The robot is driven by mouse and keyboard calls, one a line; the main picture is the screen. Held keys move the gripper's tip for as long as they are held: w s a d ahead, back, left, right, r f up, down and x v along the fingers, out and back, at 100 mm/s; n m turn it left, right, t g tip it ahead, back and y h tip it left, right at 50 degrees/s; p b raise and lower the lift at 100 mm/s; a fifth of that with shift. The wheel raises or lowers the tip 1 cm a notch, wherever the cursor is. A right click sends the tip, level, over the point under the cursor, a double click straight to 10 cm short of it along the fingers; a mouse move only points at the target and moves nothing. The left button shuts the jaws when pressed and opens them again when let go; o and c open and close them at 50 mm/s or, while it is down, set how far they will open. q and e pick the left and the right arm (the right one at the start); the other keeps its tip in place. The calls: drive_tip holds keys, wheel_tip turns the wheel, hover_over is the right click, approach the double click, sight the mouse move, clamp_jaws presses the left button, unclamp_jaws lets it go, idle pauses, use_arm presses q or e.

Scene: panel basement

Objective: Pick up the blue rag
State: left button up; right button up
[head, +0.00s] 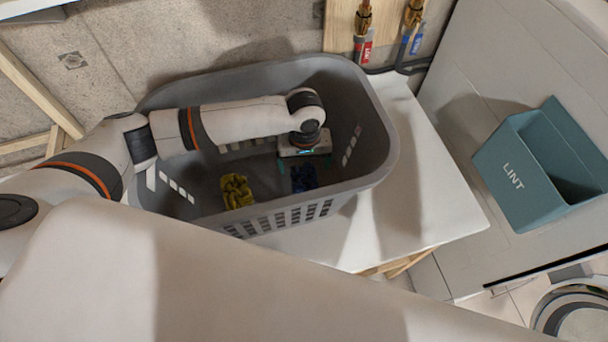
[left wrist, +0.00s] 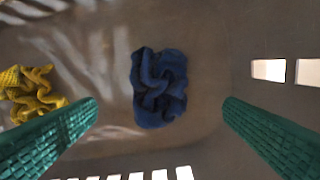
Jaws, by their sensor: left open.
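The blue rag (head: 304,178) lies crumpled on the floor of the grey laundry basket (head: 382,150). In the left wrist view the blue rag (left wrist: 159,87) lies between the two green fingers, beyond their tips, with free space on both sides. My left gripper (head: 302,168) reaches down into the basket above the blue rag and is open and empty. Its fingers also show in the left wrist view (left wrist: 160,110). My right gripper is not in either view.
A yellow rag (head: 236,191) lies in the basket left of the blue one. The slotted basket walls surround my gripper. The basket stands on a white top (head: 430,190). A teal LINT bin (head: 520,170) is at the right. Red and blue valves (head: 363,45) are behind.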

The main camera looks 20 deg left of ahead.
sight(305, 176)
use_arm(q)
wheel_tip(305, 176, down, 2)
drive_tip(key=shift+w+a+f+p, duration=0.1)
drive_tip(key=shift+f+p, duration=0.5)
wheel_tip(305, 176, down, 4)
drive_tip(key=shift+r+p, duration=0.25)
drive_tip(key=shift+p, duration=0.35)
drive_tip(key=shift+f, duration=0.45)
drive_tip(key=c, duration=0.9)
drive_tip(key=shift+c, duration=0.7)
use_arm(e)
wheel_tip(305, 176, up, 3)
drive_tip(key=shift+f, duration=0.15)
